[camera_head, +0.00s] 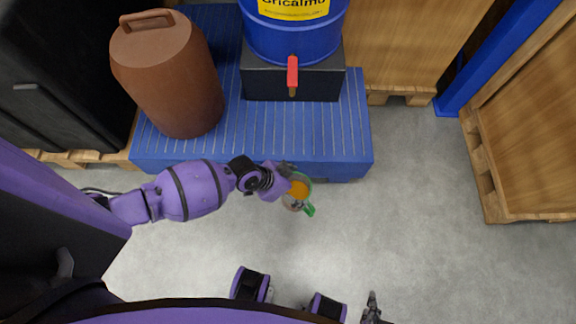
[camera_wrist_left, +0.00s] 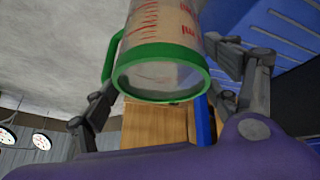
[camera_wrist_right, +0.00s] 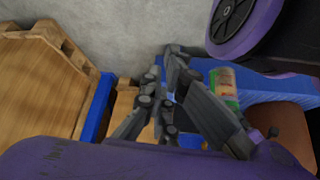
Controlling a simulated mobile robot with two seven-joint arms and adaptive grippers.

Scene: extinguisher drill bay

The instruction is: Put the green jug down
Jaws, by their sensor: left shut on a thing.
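The jug (camera_head: 299,189) is clear, with a green handle and orange showing inside in the head view. My left gripper (camera_head: 284,182) is shut on it, in front of the blue platform's front edge. In the left wrist view the jug (camera_wrist_left: 160,75) sits between the two fingers, with a green rim and red markings. It also shows in the right wrist view (camera_wrist_right: 223,83), upright. It appears held above the floor; its exact height is unclear. My right gripper (camera_head: 372,308) is low at the bottom of the head view; its fingers (camera_wrist_right: 165,65) look closed together and empty.
The blue ribbed platform (camera_head: 225,160) carries a brown canister (camera_head: 165,75) at left. A blue drum (camera_head: 295,30) with a red-handled tap (camera_head: 292,70) sits on a black stand (camera_head: 262,85). Bare grey floor (camera_head: 400,200) lies in front. A wooden crate (camera_head: 530,130) stands at right.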

